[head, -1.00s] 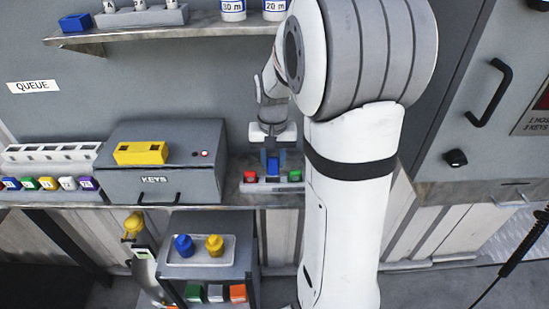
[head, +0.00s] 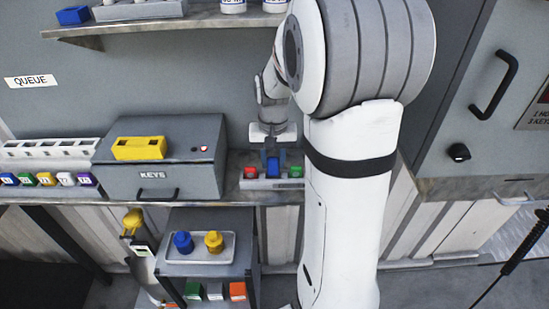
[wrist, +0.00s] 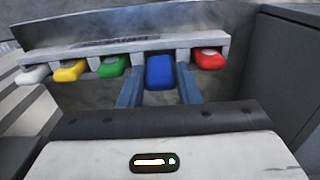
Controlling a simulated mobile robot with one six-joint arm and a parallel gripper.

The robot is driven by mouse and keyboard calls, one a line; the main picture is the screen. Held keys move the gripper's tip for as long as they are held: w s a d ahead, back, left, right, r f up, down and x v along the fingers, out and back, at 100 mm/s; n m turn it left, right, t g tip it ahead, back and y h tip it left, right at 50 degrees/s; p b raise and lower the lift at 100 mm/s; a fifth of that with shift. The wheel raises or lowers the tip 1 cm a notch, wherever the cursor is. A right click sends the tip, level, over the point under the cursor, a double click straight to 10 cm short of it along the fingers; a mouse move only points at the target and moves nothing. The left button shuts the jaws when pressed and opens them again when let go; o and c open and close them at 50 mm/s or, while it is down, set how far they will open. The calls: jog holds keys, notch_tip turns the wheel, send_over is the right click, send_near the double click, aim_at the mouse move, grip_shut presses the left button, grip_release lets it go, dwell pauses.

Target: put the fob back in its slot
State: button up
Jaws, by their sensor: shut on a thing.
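My gripper (head: 272,152) is shut on the blue fob (wrist: 160,72), with one finger on each side of it in the wrist view. The fob also shows below the gripper in the head view (head: 273,165). It is at a gap in the pale slotted rack (wrist: 120,47), between the green fob (wrist: 112,67) and the red fob (wrist: 208,59). I cannot tell whether it is fully seated. The rack stands on the counter in the head view (head: 262,184); my arm hides its right end.
A yellow fob (wrist: 70,70) and a white fob (wrist: 32,75) sit farther along the rack. The grey KEYS box (head: 160,183) stands close left of the rack. A white slotted rack (head: 50,149) with several coloured fobs is farther left. A shelf (head: 190,23) overhangs behind.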

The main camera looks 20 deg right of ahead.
aim_at(273, 167)
jog(key=shift+f, duration=0.45)
jog(key=shift+f+b, duration=0.65)
jog(key=shift+b, duration=0.05)
jog(key=shift+f, duration=0.1)
jog(key=shift+f+b, duration=0.35)
jog(key=shift+b, duration=0.05)
jog(key=o, duration=1)
jog(key=shift+o, duration=0.2)
